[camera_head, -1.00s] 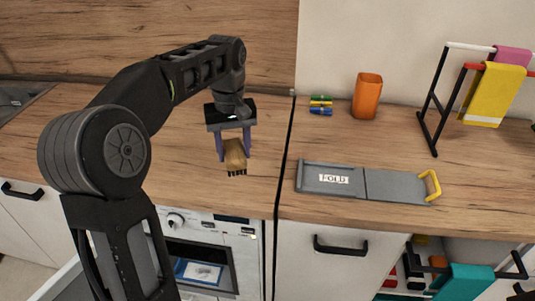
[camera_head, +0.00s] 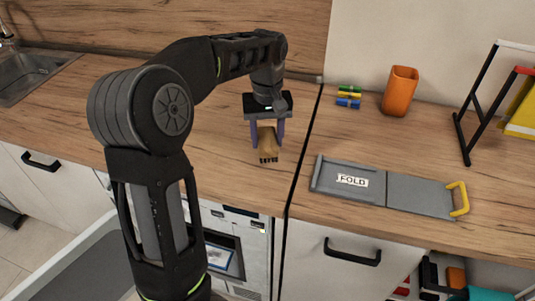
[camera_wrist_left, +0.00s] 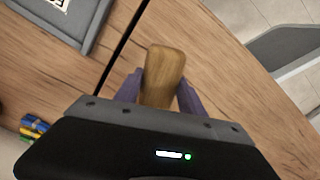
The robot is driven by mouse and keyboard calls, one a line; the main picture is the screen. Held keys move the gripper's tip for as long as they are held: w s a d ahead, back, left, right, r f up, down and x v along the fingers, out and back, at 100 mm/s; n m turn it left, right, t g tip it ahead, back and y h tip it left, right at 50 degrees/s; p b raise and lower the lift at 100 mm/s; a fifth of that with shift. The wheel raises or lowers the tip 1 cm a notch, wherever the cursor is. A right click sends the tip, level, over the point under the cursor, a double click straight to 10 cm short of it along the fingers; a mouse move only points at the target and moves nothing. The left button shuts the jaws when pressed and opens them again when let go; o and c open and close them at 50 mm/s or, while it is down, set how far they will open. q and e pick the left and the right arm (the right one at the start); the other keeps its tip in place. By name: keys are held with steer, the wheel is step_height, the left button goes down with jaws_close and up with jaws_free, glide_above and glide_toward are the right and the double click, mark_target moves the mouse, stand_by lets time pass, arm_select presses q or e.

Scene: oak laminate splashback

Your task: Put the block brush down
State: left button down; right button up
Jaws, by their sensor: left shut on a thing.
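The block brush (camera_head: 267,146) has a wooden body and dark bristles at its lower end in the head view. My left gripper (camera_head: 267,138) is shut on it, with one purple finger on each side. The brush is over the wooden counter (camera_head: 200,130), left of the dark seam; I cannot tell whether its bristles touch the surface. In the left wrist view the brush's wooden body (camera_wrist_left: 163,72) stands out between the two purple fingers (camera_wrist_left: 160,92), and its bristles are hidden. My right gripper is not in view.
A grey folding board (camera_head: 415,193) marked FOLD lies right of the seam. An orange cup (camera_head: 400,92), coloured clips (camera_head: 348,96) and a towel rack (camera_head: 480,105) stand behind it. A sink (camera_head: 30,72) is at the far left. The counter left of my gripper is clear.

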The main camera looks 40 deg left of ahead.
mark_target(267, 137)
arm_select(q)
steer(key=shift+f, duration=0.9)
steer(key=shift+f, duration=1.9)
steer(key=shift+f, duration=0.2)
steer(key=c, duration=0.7)
jaws_free()
steer(key=shift+r, duration=0.1)
step_height(267, 137, up, 12)
steer(key=shift+r+p, duration=0.15)
steer(key=shift+p, duration=0.3)
